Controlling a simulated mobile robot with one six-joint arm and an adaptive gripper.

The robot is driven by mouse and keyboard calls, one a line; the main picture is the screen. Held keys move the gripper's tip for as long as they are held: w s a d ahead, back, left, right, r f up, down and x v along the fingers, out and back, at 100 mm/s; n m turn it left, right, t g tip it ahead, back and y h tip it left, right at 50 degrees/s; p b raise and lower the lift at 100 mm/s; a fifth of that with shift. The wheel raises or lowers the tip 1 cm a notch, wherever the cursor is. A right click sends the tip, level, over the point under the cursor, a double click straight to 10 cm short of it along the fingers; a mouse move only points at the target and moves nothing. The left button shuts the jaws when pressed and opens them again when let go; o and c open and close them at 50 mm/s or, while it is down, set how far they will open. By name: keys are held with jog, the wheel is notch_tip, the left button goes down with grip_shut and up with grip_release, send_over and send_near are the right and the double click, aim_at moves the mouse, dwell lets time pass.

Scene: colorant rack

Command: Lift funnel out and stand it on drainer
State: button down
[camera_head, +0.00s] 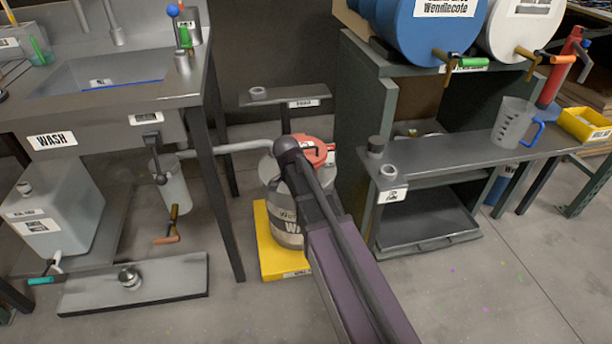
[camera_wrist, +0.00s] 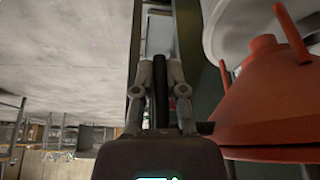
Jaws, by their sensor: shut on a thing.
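The orange-red funnel (camera_head: 318,151) shows over the grey labelled drum (camera_head: 287,222) in the head view, partly hidden by my arm. In the wrist view the funnel (camera_wrist: 262,105) is large at the right, beside my fingers, with its tapering side towards a pale rounded surface. My gripper (camera_wrist: 159,92) has its fingers closed on a dark straight bar between them. The bar appears to be the funnel's handle, though its join is hidden. The gripper is hidden behind my arm in the head view. I cannot tell for sure which surface is the drainer.
The drum stands on a yellow base (camera_head: 267,258). Behind it is a small shelf (camera_head: 275,97) with a ring and an unreadable label. A sink bench (camera_head: 95,100) is left; a green cabinet (camera_head: 362,140) is close on the right. A measuring jug (camera_head: 512,120) stands on the right bench.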

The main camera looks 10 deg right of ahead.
jog(key=s, duration=0.6)
jog(key=shift+r, duration=0.3)
jog(key=shift+r+p, duration=0.1)
jog(key=shift+p, duration=0.2)
